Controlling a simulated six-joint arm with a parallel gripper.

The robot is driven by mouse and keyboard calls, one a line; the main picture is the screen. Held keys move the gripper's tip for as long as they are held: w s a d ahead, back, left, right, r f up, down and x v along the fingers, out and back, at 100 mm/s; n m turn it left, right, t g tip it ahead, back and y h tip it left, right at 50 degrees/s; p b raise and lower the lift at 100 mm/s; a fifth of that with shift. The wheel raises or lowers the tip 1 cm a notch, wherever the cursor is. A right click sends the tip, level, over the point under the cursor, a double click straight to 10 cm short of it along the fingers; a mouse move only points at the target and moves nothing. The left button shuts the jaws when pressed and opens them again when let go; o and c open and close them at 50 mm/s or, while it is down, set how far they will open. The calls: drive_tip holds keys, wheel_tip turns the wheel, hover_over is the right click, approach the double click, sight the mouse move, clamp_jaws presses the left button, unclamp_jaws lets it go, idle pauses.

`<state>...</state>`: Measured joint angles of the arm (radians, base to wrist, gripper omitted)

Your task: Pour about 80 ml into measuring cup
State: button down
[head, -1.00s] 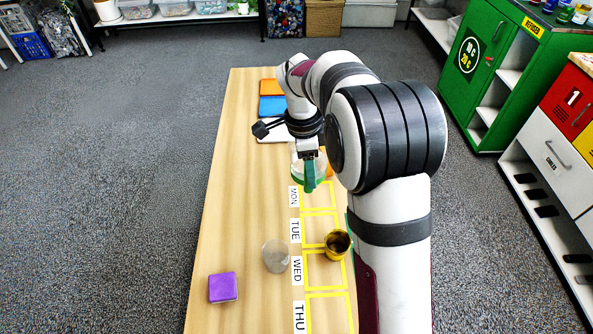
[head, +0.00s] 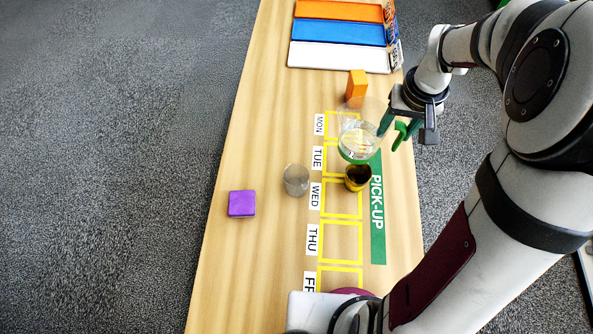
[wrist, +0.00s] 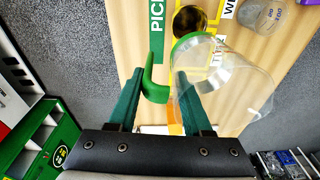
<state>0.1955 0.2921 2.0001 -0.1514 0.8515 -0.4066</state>
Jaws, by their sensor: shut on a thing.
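My gripper (head: 402,132) is shut on the green handle of a clear jug (head: 360,128) with a green band around one end. The handle (wrist: 153,82) sits between the fingers in the wrist view, and the jug's body (wrist: 232,85) is to its right. The green-banded end is close to a gold cup (head: 357,178); I cannot tell whether they touch. The gold cup's dark opening (wrist: 189,20) shows beyond the band in the wrist view. A clear cup (head: 296,180) stands on the table to the left; its markings show in the wrist view (wrist: 262,14). Liquid levels are unclear.
A purple block (head: 242,204) lies left of the clear cup. An orange block (head: 356,86) stands behind the jug, before orange, blue and white trays (head: 338,57). Yellow day cells and a green PICK-UP strip (head: 378,225) mark the table. The left side is mostly bare.

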sight(353, 134)
drive_tip(key=n, duration=0.1)
drive_tip(key=s+d+n, duration=0.1)
drive_tip(key=n, duration=0.1)
drive_tip(key=shift+s+d+f+n+y, duration=0.15)
drive_tip(key=shift+s+d+n+y, duration=0.15)
drive_tip(key=shift+s+d+n, duration=0.1)
drive_tip(key=shift+a, duration=0.15)
drive_tip(key=s+a+r+t+h, duration=0.1)
drive_tip(key=a+r+h, duration=0.3)
drive_tip(key=a+h, duration=0.4)
drive_tip(key=shift+s+r+n+t, duration=0.15)
drive_tip(key=shift+r+n+t, duration=0.1)
drive_tip(key=shift+n+t, duration=0.05)
idle(0.3)
drive_tip(key=shift+a+h, duration=0.1)
drive_tip(key=shift+h, duration=0.3)
drive_tip(key=shift+s+a+f+h+p, duration=0.15)
drive_tip(key=shift+a+h+p, duration=0.45)
drive_tip(key=shift+h, duration=0.3)
idle(0.4)
drive_tip(key=shift+s+a+f+t+h+p, duration=0.1)
drive_tip(key=shift+a+f+t+h+p, duration=0.4)
drive_tip(key=shift+f+h+p, duration=0.4)
idle(2.0)
drive_tip(key=shift+r, duration=0.2)
